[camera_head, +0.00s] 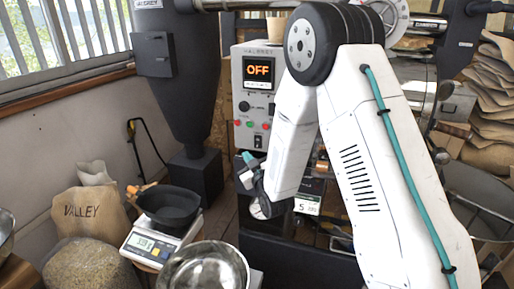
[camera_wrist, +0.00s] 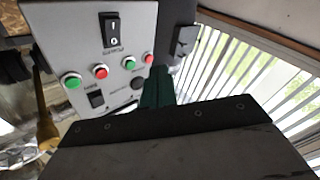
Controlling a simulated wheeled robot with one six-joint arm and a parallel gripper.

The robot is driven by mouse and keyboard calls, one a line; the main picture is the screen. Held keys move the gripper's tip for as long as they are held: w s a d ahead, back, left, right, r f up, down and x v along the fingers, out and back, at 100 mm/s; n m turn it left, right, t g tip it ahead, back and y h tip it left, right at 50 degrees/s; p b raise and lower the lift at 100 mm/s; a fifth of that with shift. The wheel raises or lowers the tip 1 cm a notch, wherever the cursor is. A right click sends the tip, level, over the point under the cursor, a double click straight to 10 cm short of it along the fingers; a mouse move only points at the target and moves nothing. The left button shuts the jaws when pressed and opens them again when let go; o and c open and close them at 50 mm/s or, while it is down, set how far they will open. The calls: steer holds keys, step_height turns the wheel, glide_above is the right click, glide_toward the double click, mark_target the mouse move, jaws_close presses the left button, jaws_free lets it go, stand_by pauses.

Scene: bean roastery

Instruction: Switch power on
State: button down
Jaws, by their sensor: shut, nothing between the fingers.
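The roaster's grey control panel (camera_head: 240,82) stands behind my arm, and its screen (camera_head: 259,69) reads OFF in orange. A black rocker switch (camera_head: 258,142) sits low on the panel; it shows large in the wrist view (camera_wrist: 110,30), marked I and 0, with small lettering beside it. Which way it is tipped I cannot tell. My gripper (camera_head: 249,159) is in front of the panel's lower part, just below and left of the switch. Its dark green fingers (camera_wrist: 158,78) are shut and empty. In the wrist view they are right of the switch, near the panel's edge, apart from it.
Green and red buttons (camera_wrist: 101,71), a black knob (camera_wrist: 138,82) and a smaller black switch (camera_wrist: 96,98) share the panel.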

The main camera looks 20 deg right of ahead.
mark_target(257, 143)
steer(key=shift+s+a+f+t, duration=0.15)
steer(key=shift+s+f+t, duration=0.2)
steer(key=shift+f+t, duration=0.3)
steer(key=w+d+f, duration=0.1)
steer(key=w+d, duration=0.4)
steer(key=w, duration=0.2)
steer(key=shift+w+d, duration=0.15)
stand_by(2.1)
steer(key=shift+w+d+f, duration=0.1)
steer(key=shift+w+d, duration=0.05)
steer(key=shift+w, duration=0.1)
steer(key=shift+w+d, duration=0.2)
steer(key=shift+w, duration=0.05)
stand_by(0.6)
stand_by(0.3)
steer(key=shift+s+a, duration=0.45)
steer(key=shift+s, duration=0.15)
